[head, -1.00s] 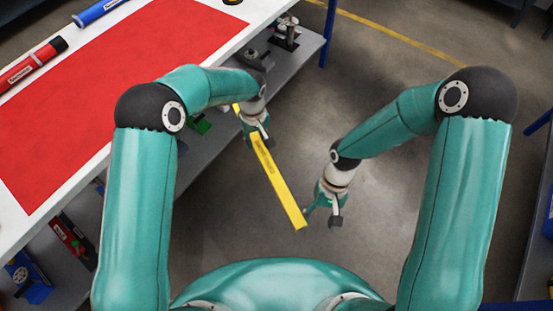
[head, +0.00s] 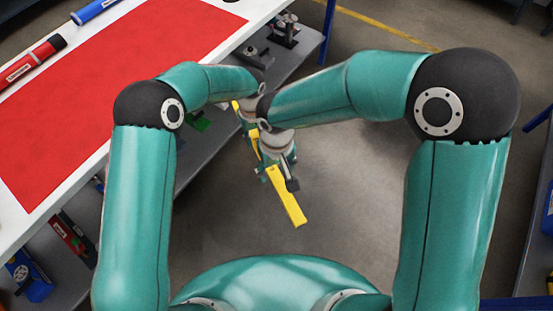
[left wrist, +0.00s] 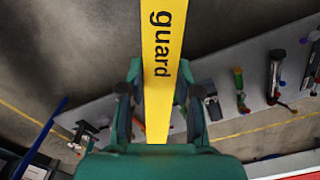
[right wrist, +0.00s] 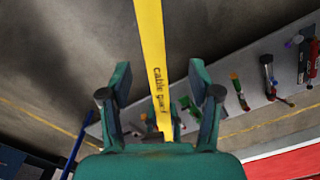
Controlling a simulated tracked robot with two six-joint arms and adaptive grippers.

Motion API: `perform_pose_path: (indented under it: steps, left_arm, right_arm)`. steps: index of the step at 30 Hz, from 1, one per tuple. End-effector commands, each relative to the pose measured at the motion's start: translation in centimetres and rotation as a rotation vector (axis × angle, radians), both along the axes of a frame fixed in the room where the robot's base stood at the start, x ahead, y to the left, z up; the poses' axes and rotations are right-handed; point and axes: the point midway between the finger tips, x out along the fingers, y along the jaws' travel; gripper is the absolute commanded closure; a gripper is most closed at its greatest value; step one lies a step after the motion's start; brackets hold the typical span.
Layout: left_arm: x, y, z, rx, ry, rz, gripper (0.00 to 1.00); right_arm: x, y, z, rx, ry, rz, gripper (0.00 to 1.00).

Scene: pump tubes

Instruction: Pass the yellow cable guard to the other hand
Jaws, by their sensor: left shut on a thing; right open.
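The yellow cable guard (head: 289,201) is a long flat bar held in the air beside the table. My left gripper (left wrist: 160,95) is shut on it near its far end; the word "guard" shows on its face in the left wrist view. My right gripper (right wrist: 160,92) is open, and the guard (right wrist: 151,45) runs between its two fingers in the right wrist view, apart from both. In the head view my right gripper (head: 277,174) covers the guard's middle, and my left gripper (head: 250,135) is partly hidden behind the right arm.
A white table with a red mat (head: 120,85) stands at the left, with a red tube (head: 33,60) and a blue tube (head: 92,10) on it. A grey lower shelf (head: 205,155) holds several parts. The floor (head: 370,210) to the right is clear.

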Motion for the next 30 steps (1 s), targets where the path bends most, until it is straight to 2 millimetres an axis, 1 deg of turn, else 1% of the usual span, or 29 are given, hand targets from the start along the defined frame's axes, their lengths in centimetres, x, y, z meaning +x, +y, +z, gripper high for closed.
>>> perform_pose_path:
  steps: [1, 6, 9, 12, 17, 24, 25, 30]
  left_arm:
    - [0.0, 0.0, 0.1, -0.001, -0.001, 0.0, 1.0]
    - [0.0, 0.0, 0.1, -0.001, -0.001, 0.0, 1.0]
    - [0.0, 0.0, 0.1, -0.001, -0.001, 0.0, 1.0]
    - [0.0, 0.0, 0.1, -0.001, -0.001, 0.0, 1.0]
    - [0.0, 0.0, 0.1, -0.001, -0.001, 0.0, 1.0]
    - [0.0, 0.0, 0.1, -0.001, -0.001, 0.0, 1.0]
    - [0.0, 0.0, 0.1, -0.001, -0.001, 0.0, 1.0]
    - [0.0, 0.0, 0.1, -0.001, -0.001, 0.001, 1.0]
  right_arm:
    - [-0.1, 0.0, -1.1, -0.002, 0.006, 0.002, 0.38]
    - [-0.1, 0.0, -4.1, -0.001, 0.005, 0.001, 0.38]
    - [-0.1, 0.0, -5.4, -0.001, 0.003, 0.0, 0.38]
    - [-0.1, 0.0, -6.3, -0.001, 0.002, 0.001, 0.38]
    - [-0.1, 0.0, -7.0, 0.002, 0.002, 0.0, 0.38]
    - [0.0, 0.0, -7.1, 0.002, 0.001, 0.0, 0.38]
    - [0.0, 0.0, -7.0, 0.002, 0.001, 0.0, 0.39]
    - [0.0, 0.0, -7.0, 0.002, 0.001, 0.0, 0.68]
